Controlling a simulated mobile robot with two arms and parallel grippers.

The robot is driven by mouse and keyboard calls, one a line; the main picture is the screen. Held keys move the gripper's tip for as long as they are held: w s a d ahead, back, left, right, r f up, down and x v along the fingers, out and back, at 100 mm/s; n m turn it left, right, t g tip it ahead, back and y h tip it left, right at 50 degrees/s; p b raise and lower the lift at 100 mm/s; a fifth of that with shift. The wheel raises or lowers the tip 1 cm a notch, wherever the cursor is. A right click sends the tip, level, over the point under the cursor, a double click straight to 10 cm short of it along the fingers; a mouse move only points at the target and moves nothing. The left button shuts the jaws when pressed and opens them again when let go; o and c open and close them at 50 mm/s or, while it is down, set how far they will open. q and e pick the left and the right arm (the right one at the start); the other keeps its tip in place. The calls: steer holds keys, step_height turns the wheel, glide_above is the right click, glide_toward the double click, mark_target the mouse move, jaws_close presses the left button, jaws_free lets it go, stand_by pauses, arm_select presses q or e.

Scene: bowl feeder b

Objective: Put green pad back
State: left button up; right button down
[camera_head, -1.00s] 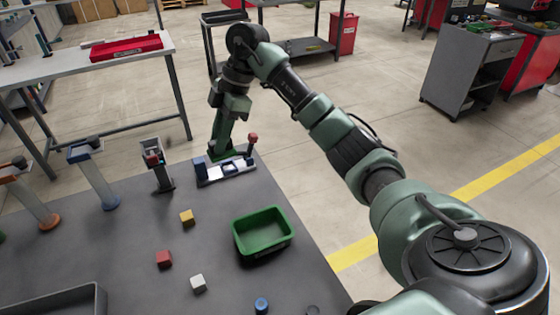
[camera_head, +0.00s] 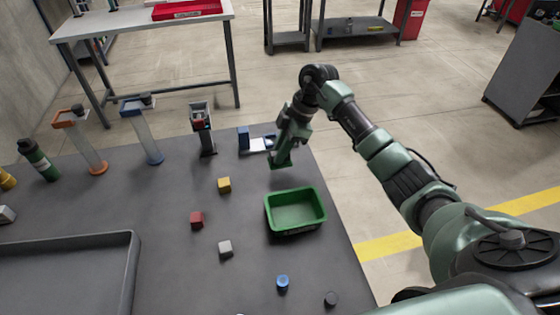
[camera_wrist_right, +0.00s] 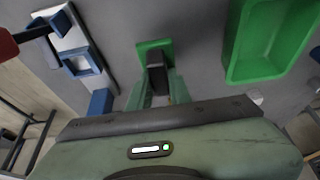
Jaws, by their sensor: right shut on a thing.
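My right gripper (camera_head: 284,157) is shut on the dark grip of the green pad (camera_wrist_right: 154,46), a flat green square. The pad also shows at the fingertips in the head view (camera_head: 280,164). Whether it touches the table cannot be told. A white and blue fixture (camera_head: 258,145) stands at the table's far edge, just left of the gripper. In the wrist view, the fixture (camera_wrist_right: 62,22) has a square blue frame (camera_wrist_right: 82,63), a blue block (camera_wrist_right: 100,102) and a red-tipped lever (camera_wrist_right: 8,45). My left gripper is not in view.
A green bin (camera_head: 295,210) stands close by, nearer me. Yellow (camera_head: 224,185), red (camera_head: 197,220) and white (camera_head: 225,249) cubes lie to its left. A grey tray (camera_head: 130,270) lies front left.

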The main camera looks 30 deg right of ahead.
steer(key=shift+f, duration=2.2)
steer(key=c, duration=1.3)
jaws_free()
steer(key=shift+f, duration=0.15)
steer(key=v, duration=1.2)
steer(key=shift+b, duration=0.35)
